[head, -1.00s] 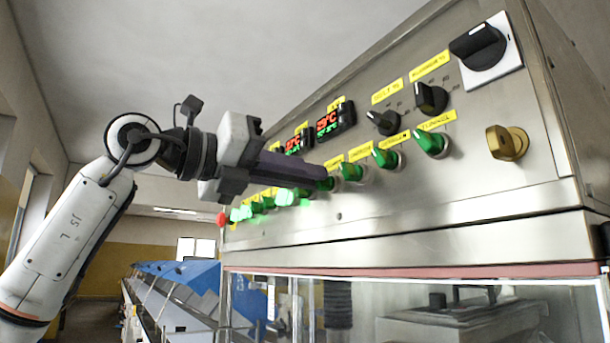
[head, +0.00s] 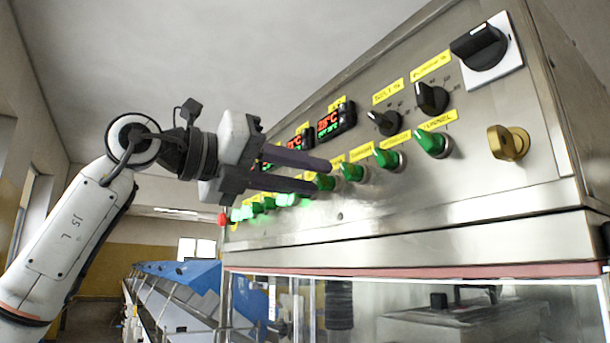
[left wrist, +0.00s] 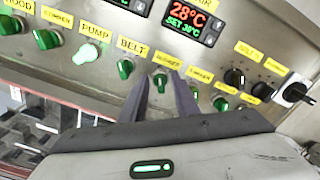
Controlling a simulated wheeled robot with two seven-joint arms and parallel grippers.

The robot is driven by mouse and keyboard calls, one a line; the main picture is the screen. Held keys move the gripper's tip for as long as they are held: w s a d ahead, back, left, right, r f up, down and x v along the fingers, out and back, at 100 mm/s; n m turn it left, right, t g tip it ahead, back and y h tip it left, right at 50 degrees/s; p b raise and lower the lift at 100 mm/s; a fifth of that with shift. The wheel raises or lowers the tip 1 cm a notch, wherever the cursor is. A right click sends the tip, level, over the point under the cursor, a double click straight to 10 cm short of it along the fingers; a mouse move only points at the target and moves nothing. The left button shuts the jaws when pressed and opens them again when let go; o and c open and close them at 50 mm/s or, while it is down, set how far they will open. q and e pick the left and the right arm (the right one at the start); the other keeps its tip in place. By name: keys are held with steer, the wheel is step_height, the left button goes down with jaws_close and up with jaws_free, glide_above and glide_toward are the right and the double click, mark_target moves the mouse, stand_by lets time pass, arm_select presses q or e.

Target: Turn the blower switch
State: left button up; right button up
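The blower switch (left wrist: 160,81) is a green knob under a yellow label that appears to read BLOWER. In the left wrist view it sits between the two dark finger ends, its handle near upright, and it looks unlit. In the head view it is the green knob (head: 325,182) at the fingertips. My left gripper (head: 322,176) is open, with one finger above the knob and one below and to its left. It also shows in the left wrist view (left wrist: 162,84). I cannot tell whether a finger touches the knob. My right gripper is not in view.
Other green knobs stand close on both sides, including the belt knob (left wrist: 125,68) and the brightly lit pump knob (left wrist: 88,53). Black dials (head: 432,98), a brass key-like knob (head: 508,143) and a large black switch (head: 478,46) are farther right. A red button (head: 223,218) is left.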

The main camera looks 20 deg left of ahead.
arm_select(q)
steer(key=b+v, duration=0.1)
steer(key=v, duration=0.9)
steer(key=shift+b, duration=0.4)
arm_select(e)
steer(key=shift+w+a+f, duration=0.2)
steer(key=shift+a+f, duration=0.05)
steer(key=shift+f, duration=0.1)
arm_select(q)
steer(key=shift+s+a, duration=0.15)
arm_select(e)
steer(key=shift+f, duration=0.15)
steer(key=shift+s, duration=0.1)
